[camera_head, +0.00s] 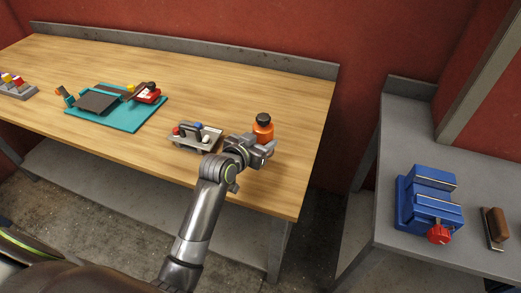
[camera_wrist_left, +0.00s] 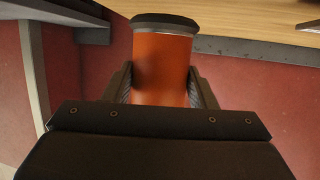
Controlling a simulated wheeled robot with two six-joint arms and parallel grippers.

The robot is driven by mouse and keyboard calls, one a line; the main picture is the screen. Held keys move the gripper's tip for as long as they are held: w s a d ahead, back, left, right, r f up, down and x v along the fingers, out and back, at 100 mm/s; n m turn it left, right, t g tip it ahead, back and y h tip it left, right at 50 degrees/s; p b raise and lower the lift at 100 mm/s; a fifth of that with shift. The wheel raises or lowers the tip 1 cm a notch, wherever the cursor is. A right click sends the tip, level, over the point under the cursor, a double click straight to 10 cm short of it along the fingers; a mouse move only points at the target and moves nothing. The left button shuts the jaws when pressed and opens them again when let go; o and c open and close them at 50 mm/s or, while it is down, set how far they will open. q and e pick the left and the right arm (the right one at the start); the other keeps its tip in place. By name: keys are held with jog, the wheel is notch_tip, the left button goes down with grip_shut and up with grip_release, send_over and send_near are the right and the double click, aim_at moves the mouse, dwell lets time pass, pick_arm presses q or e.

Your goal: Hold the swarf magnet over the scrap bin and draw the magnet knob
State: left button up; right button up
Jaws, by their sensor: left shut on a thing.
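My left gripper (camera_head: 265,148) is over the right end of the wooden bench, shut on an orange cylinder (camera_head: 263,128) with a black knob-like top. The cylinder looks upright; I cannot tell whether it is clear of the bench top. It may be the swarf magnet. In the left wrist view the same orange cylinder (camera_wrist_left: 160,68) stands between the two fingers of my left gripper (camera_wrist_left: 160,90), with a dark rim at one end. I see no scrap bin in either view. My right gripper is not in view.
A grey tray with small parts (camera_head: 196,137) sits left of my left gripper on the wooden bench (camera_head: 215,85). A teal mat (camera_head: 150,122) with tools lies further left. A grey bench (camera_head: 485,165) at right carries a blue vise (camera_head: 432,180) and a brown-topped brush-like thing (camera_head: 496,224).

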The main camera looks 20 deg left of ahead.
aim_at(260, 127)
pick_arm(q)
notch_tip(260, 127, up, 5)
jog(key=shift+r, duration=0.15)
